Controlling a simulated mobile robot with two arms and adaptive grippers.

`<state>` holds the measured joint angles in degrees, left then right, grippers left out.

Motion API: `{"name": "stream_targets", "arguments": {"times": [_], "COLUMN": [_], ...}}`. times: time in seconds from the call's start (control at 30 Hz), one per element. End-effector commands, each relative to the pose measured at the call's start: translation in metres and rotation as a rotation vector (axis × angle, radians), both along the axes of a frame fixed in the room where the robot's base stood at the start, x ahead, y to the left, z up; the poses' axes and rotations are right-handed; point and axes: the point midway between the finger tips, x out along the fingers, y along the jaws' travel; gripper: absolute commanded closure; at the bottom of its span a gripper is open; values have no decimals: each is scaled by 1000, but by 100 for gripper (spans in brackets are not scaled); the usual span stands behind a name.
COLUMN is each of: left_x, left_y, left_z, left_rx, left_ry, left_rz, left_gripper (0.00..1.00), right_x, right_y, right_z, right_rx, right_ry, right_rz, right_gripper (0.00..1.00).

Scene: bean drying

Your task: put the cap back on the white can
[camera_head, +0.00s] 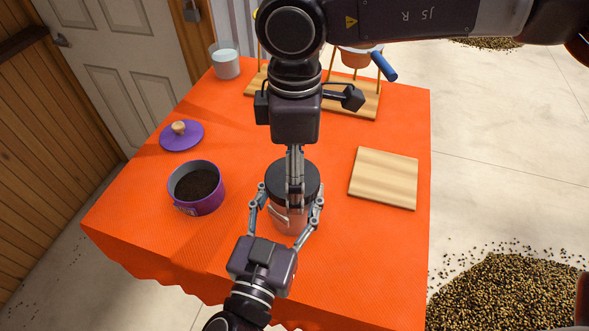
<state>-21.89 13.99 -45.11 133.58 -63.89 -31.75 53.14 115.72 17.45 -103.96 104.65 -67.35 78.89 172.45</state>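The white can (284,225) stands upright near the middle of the orange table. Its black cap (276,180) sits at the can's top; I cannot tell whether it is fully seated. My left gripper (287,206) reaches in from the front, with one finger on each side of the can, shut on its body. My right gripper (295,188) points straight down over the cap. Its fingers are seen edge-on, with the near one in front of the cap, so the far finger and its grip are hidden.
On the orange table (345,260), a purple tin of dark grounds (212,200) and its purple lid (184,138) lie left. A wooden board (384,178) lies right. Bean piles (510,292) lie on the floor.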

Motion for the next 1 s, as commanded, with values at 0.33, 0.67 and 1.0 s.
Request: {"name": "stream_targets", "arguments": {"times": [0.33, 0.67, 1.0], "left_x": [0, 0, 0], "left_y": [0, 0, 0], "left_z": [-1, -1, -1], "left_rx": [1, 1, 1], "left_ry": [2, 2, 2], "left_rz": [0, 0, 0], "left_gripper": [100, 100, 100], "right_x": [1, 0, -1], "right_y": [0, 0, 1], "right_z": [37, 45, 47], "right_rx": [2, 0, 0], "right_ry": [-3, 0, 2], "right_rz": [-2, 0, 268], "right_gripper": [17, 17, 17]}}
